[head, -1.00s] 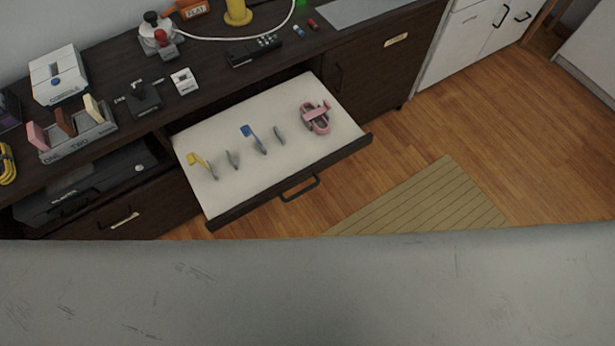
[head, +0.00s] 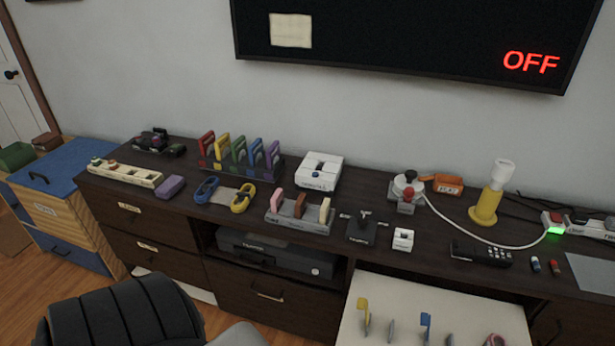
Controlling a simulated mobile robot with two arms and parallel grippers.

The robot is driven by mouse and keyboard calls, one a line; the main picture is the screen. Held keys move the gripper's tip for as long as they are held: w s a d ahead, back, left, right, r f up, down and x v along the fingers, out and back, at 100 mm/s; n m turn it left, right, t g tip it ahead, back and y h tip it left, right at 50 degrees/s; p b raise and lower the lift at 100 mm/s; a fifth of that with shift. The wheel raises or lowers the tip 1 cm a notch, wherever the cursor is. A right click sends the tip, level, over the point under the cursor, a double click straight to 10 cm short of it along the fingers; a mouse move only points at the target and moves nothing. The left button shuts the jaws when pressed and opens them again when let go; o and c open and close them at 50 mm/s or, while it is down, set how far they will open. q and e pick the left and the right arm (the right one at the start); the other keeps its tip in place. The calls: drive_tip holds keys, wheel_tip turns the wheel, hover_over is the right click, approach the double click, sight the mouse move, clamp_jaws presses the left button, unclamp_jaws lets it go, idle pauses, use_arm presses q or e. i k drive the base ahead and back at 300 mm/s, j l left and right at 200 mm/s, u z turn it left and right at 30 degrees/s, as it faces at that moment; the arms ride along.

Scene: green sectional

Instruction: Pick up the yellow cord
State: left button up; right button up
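A yellow cord (head: 243,198) lies coiled on top of the dark wooden cabinet (head: 190,212), left of the middle of the head view. A blue coiled cord (head: 206,190) lies just to its left, with a small light-coloured patch between the two. The holder with pink, brown and cream blocks (head: 299,220) stands just right of the yellow cord. The yellow cord looks unobstructed from above. Neither of my grippers shows in the head view.
A rack of coloured upright pieces (head: 240,165) stands behind the cords. A purple block (head: 170,187) is to their left. An open drawer (head: 440,296) juts out at the lower right. A black padded chair (head: 120,315) is in front at the lower left.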

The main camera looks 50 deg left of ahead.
sight(240, 196)
drive_tip(key=k+j, duration=0.1)
drive_tip(key=j, duration=0.45)
drive_tip(key=k+j, duration=0.1)
drive_tip(key=j, duration=1)
drive_tip(key=k+j+z, duration=0.1)
drive_tip(key=j, duration=0.4)
drive_tip(key=k, duration=0.05)
